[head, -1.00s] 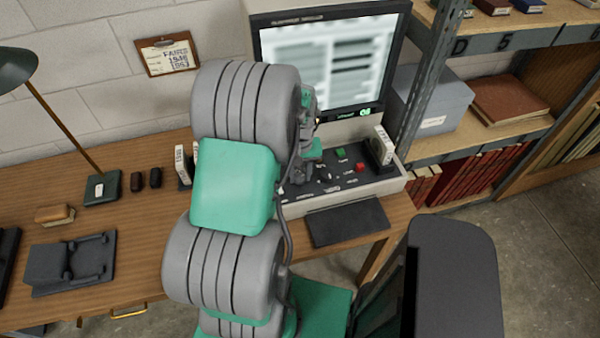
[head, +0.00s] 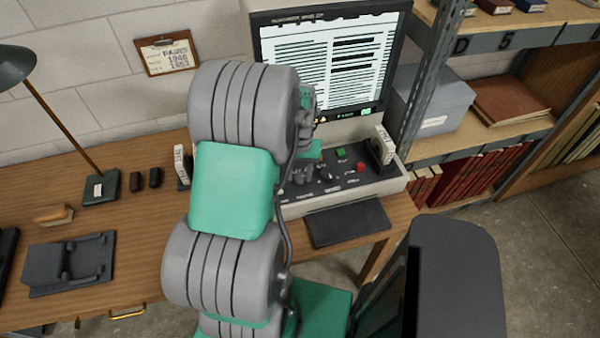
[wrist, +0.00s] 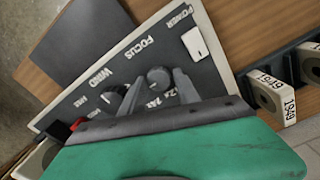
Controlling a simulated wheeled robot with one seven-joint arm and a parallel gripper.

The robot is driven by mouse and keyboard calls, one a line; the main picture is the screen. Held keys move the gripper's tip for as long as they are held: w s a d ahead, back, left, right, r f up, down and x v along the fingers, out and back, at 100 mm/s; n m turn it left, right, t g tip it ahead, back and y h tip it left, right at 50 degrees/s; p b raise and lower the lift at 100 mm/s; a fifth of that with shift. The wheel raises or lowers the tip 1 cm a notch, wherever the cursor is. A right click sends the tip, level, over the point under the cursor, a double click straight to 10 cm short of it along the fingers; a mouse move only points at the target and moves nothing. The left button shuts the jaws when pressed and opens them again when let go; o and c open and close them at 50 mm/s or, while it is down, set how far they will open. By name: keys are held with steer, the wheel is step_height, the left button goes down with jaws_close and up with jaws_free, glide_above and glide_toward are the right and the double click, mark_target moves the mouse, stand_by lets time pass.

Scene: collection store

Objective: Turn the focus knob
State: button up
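The microfilm reader's control panel (wrist: 210,78) shows in the wrist view with FOCUS, WIND and POWER labels. The focus knob (wrist: 159,76), dark and round, sits between the two fingertips of my gripper (wrist: 158,82), which appear to touch its sides. My gripper looks shut on it. In the head view my arm covers part of the panel (head: 390,187) and hides the grip. The reader's screen (head: 345,65) shows sharp lines of text with several dark bars.
The wind knob (wrist: 111,98) is close beside my gripper, and a white power switch (wrist: 195,42) is on the other side. Film boxes (head: 382,146) stand at the panel's end. A shelf (head: 485,137) rises to the right. A desk lamp (head: 45,95) stands at left.

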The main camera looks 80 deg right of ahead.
mark_target(300, 176)
steer(key=o, duration=0.3)
step_height(300, 176, up, 8)
steer(key=shift+f+b, duration=0.1)
steer(key=shift+b, duration=0.5)
